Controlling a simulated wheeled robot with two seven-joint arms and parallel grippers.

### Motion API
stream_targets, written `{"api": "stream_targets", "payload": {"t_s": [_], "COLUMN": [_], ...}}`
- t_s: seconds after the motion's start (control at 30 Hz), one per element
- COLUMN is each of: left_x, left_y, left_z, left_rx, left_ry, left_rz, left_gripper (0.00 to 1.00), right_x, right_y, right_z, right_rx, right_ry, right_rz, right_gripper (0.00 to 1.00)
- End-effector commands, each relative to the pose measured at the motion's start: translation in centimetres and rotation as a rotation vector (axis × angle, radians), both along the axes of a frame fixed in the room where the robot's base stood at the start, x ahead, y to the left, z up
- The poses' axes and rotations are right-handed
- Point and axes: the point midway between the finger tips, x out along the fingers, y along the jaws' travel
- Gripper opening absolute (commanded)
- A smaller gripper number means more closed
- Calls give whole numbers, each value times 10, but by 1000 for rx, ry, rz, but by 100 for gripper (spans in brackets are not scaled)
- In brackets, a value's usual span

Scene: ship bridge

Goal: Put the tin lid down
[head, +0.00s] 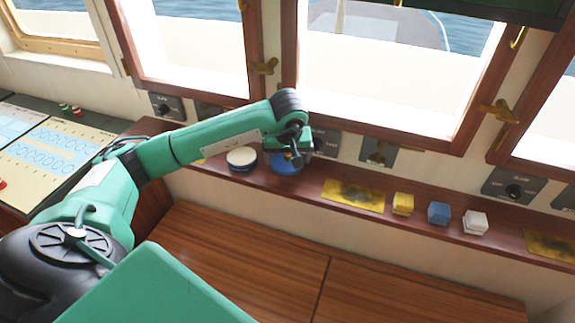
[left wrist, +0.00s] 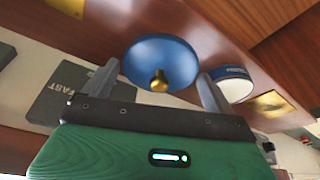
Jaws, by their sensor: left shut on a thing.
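The tin lid (head: 285,164) is a round blue disc under my left gripper (head: 293,153), at the wooden ledge below the windows. In the left wrist view the lid (left wrist: 163,56) shows its blue face and a brass knob, between the two grey fingers of my left gripper (left wrist: 158,82). The gripper is shut on the lid. Whether the lid touches the ledge, I cannot tell. A round tin (head: 241,156) with a pale top and blue side stands just left of the lid; it also shows in the left wrist view (left wrist: 237,86). My right gripper is not in view.
The ledge (head: 320,176) holds a brass plate (head: 354,195), then a yellow block (head: 403,203), a blue block (head: 439,212) and a white block (head: 475,222). Another brass plate (head: 549,244) lies at the far right. Switch panels and window frames stand behind. A chart console (head: 50,150) is left.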

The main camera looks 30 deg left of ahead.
Motion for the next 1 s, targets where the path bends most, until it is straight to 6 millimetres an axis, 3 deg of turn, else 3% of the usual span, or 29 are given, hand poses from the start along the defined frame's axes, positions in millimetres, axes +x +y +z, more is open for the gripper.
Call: {"api": "stream_targets", "payload": {"t_s": [0.23,0.43,0.83,0.87,0.9,1.0], "left_x": [-1,-1,0,0,0,0], "left_y": [0,0,0,0,0,0], "left_z": [-17,-43,-51,-49,-49,-49], "left_rx": [0,1,1,1,1,1], "left_ry": [2,2,-2,-1,-1,-1], "left_rz": [0,2,0,0,0,0], "left_gripper": [67,67,67,95,100,100], "right_x": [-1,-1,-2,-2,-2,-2], "right_y": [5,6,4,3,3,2], "right_z": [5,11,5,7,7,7], "right_rx": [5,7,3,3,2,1], "right_ry": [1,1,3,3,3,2], "right_rz": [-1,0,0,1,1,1], "right_gripper": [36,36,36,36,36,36]}}
